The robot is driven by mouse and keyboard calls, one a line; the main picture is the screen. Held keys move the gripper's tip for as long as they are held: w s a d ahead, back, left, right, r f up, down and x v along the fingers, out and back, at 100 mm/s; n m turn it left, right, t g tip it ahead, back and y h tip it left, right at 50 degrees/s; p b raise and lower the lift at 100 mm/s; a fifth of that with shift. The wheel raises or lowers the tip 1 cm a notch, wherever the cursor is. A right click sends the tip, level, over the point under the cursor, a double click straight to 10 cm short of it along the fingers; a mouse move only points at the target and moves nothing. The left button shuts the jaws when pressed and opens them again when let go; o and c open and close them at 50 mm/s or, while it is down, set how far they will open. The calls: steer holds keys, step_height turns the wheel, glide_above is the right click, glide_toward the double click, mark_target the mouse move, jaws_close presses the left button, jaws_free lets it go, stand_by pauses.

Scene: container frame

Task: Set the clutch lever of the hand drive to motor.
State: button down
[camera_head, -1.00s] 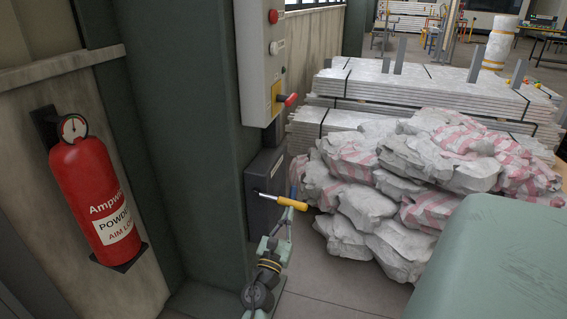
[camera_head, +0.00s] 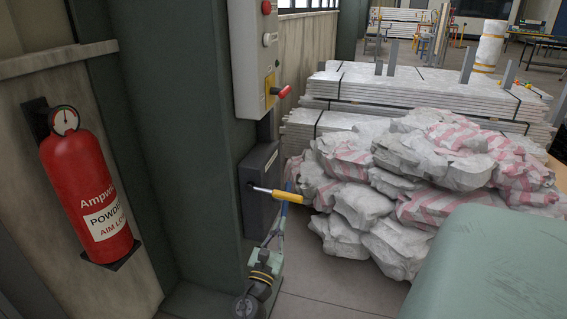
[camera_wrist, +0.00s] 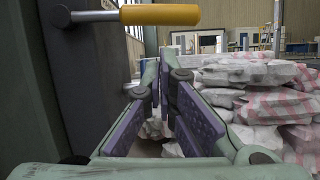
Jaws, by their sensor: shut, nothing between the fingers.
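The hand drive is a dark grey box (camera_head: 258,190) on the green column. Its crank has a metal rod and a yellow handle (camera_head: 287,196), which points right. A small blue part (camera_head: 289,186), perhaps the clutch lever's grip, shows just behind the yellow handle; its setting cannot be read. My gripper (camera_head: 280,216) is just below the handle, shut and empty. In the wrist view the gripper's purple-padded fingers (camera_wrist: 164,88) point forward, with the yellow handle (camera_wrist: 160,15) above them and the dark box (camera_wrist: 80,80) close on the left. The blue part is not clear there.
A grey control box (camera_head: 250,60) with a red-handled switch (camera_head: 281,92) hangs above the drive. Bags of waste (camera_head: 390,190) are piled to the right. A fire extinguisher (camera_head: 86,185) is on the left wall. A green surface (camera_head: 490,265) fills the lower right.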

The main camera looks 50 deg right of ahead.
steer(key=b+v, duration=0.1)
steer(key=v, duration=0.7)
steer(key=shift+a, duration=0.35)
